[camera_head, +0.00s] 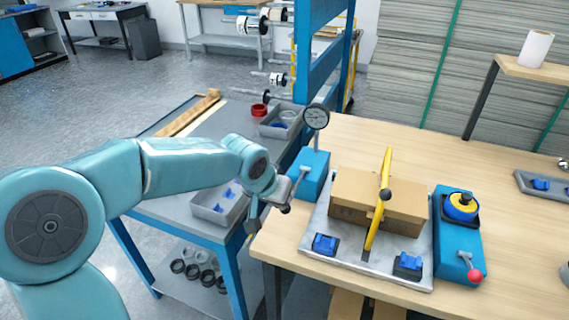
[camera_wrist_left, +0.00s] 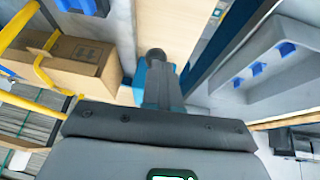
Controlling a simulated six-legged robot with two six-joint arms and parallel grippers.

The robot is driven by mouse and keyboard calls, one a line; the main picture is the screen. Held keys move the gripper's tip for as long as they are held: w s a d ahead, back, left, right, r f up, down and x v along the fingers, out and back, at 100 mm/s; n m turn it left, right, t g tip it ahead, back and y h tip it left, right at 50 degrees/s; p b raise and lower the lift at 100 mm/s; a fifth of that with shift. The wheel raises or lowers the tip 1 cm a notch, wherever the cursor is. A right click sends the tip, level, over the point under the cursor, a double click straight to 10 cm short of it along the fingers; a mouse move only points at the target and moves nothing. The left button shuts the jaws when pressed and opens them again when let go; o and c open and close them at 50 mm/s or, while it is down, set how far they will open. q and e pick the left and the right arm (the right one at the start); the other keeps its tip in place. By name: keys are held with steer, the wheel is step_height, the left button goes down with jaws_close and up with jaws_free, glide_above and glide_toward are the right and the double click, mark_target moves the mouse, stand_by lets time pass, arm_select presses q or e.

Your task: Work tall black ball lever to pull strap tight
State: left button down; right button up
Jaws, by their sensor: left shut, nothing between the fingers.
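A black ball (camera_wrist_left: 156,55) shows just beyond my left gripper's fingertips in the left wrist view. In the head view, a thin grey lever (camera_head: 298,182) slants down from the blue box (camera_head: 312,175) with the dial gauge, towards my left gripper (camera_head: 282,205). My left gripper is shut and empty, close against the lever; I cannot tell whether they touch. The yellow strap (camera_head: 376,225) passes over the cardboard box (camera_head: 350,190) on the grey plate (camera_head: 318,232). A small dark ball shows against the strap. My right gripper is not in view.
A blue unit (camera_head: 455,240) with a yellow drum and a red ball (camera_head: 475,275) stands right of the plate. Blue clamps (camera_head: 325,243) sit at the plate's front corners. A grey bin (camera_head: 215,206) lies on the left bench. The front right tabletop is clear.

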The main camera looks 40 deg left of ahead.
arm_select(q)
steer(key=w+p+v, duration=0.1)
steer(key=p+v, duration=0.2)
steer(key=v, duration=1)
steer(key=shift+a+r+p, duration=0.3)
steer(key=shift+a+r, duration=0.1)
steer(key=shift+a, duration=0.1)
steer(key=shift+s+a, duration=0.15)
steer(key=shift+s, duration=0.15)
steer(key=shift+w, duration=0.15)
